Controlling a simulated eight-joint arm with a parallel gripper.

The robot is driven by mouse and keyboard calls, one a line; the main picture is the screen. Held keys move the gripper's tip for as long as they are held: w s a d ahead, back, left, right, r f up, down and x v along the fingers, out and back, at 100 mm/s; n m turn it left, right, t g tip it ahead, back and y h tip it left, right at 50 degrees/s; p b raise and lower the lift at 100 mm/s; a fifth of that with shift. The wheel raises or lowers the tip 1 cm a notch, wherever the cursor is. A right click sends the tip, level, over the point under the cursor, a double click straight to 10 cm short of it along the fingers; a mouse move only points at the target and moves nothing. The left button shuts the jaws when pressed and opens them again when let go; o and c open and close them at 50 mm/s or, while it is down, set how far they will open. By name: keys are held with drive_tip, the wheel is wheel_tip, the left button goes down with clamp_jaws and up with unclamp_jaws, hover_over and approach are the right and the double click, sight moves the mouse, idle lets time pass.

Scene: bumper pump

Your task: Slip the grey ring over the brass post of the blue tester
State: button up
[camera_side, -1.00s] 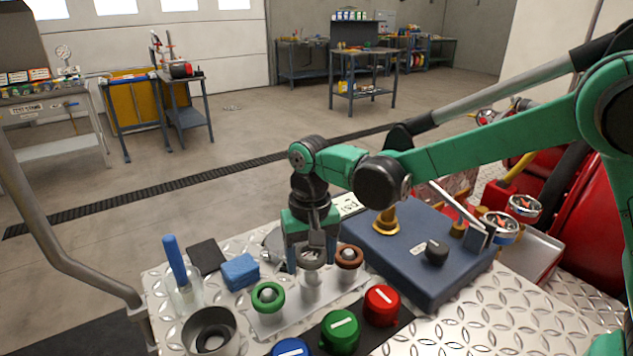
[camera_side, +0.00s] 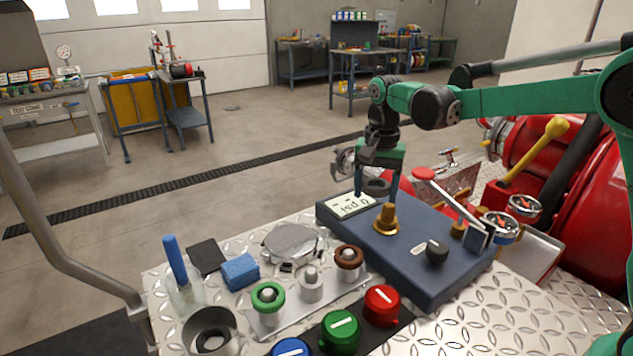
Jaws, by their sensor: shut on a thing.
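The grey ring (camera_side: 377,187) is dark and round, and my gripper (camera_side: 378,182) is shut on it. It is held up over the far part of the blue tester (camera_side: 360,241). The brass post (camera_side: 386,220) stands upright on the tester, on a wider brass base. In the picture, the ring is just above the post's tip and slightly to its left. The ring looks apart from the post; the exact depth between them is hard to tell. The middle peg (camera_side: 311,282) of the rack is bare.
A green ring (camera_side: 268,296) and a brown ring (camera_side: 349,257) sit on the pegs either side. The tester also carries a small display (camera_side: 352,205), a black knob (camera_side: 436,250) and a red-tipped lever (camera_side: 424,173). A blue sponge (camera_side: 240,271) lies left on the tread-plate top.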

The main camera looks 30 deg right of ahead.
sight(389, 207)
drive_tip(key=d, duration=0.1)
drive_tip(key=d+r+m, duration=0.1)
drive_tip(key=d, duration=0.1)
drive_tip(key=shift+s+d, duration=0.2)
drive_tip(key=shift+d+f+m, duration=0.1)
drive_tip(key=shift+d+m, duration=0.1)
drive_tip(key=shift+m, duration=0.1)
drive_tip(key=shift+f, duration=1.8)
drive_tip(key=shift+f, duration=0.7)
drive_tip(key=shift+f, duration=0.55)
drive_tip(key=shift+f, duration=0.25)
drive_tip(key=shift+f, duration=0.35)
drive_tip(key=shift+f, duration=0.3)
